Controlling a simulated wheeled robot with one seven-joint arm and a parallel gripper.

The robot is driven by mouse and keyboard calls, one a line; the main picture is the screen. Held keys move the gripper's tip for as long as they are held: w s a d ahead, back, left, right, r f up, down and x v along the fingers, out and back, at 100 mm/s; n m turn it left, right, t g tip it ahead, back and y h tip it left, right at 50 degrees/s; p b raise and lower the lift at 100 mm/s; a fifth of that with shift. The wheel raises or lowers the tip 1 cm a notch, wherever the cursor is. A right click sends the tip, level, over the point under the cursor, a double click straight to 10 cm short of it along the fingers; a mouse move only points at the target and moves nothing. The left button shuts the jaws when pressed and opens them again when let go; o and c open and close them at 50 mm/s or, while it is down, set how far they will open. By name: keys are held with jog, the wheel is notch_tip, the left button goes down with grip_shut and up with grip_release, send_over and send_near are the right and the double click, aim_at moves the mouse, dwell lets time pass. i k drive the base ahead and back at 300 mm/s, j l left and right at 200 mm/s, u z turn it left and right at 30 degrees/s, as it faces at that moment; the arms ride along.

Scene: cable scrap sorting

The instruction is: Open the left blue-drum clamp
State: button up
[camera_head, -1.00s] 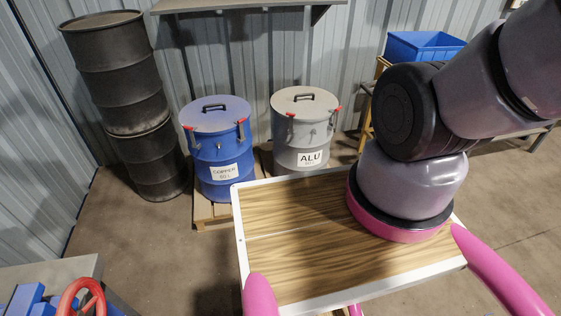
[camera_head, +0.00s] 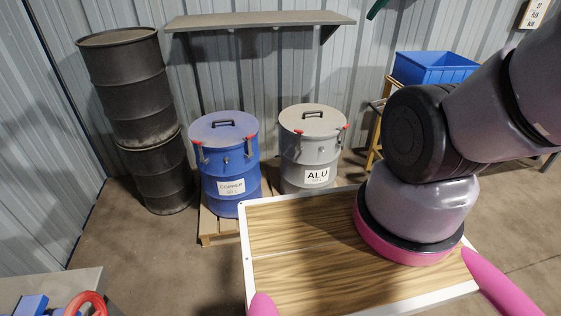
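The blue drum (camera_head: 229,180) labelled COPPER stands upright on a low wooden pallet, its lid (camera_head: 222,127) with a black handle in place. A red-tipped left clamp (camera_head: 200,150) sits on its left side and a red-tipped right clamp (camera_head: 249,147) on its right. Both clamps hang down along the drum wall; whether they are latched is too small to tell.
A grey ALU drum (camera_head: 309,151) stands right of the blue drum. Stacked black drums (camera_head: 131,90) stand left. A wall shelf (camera_head: 258,19) hangs above. A blue bin (camera_head: 434,68) is at the back right. My wood-topped base lies in front; floor at the left is open.

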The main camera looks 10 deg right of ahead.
aim_at(200, 151)
jog(key=i+j, duration=0.25)
jog(key=i, duration=0.15)
jog(key=i+j, duration=0.25)
jog(key=i, duration=0.15)
jog(key=i+j, duration=0.25)
jog(key=i, duration=0.15)
jog(key=j+u, duration=0.05)
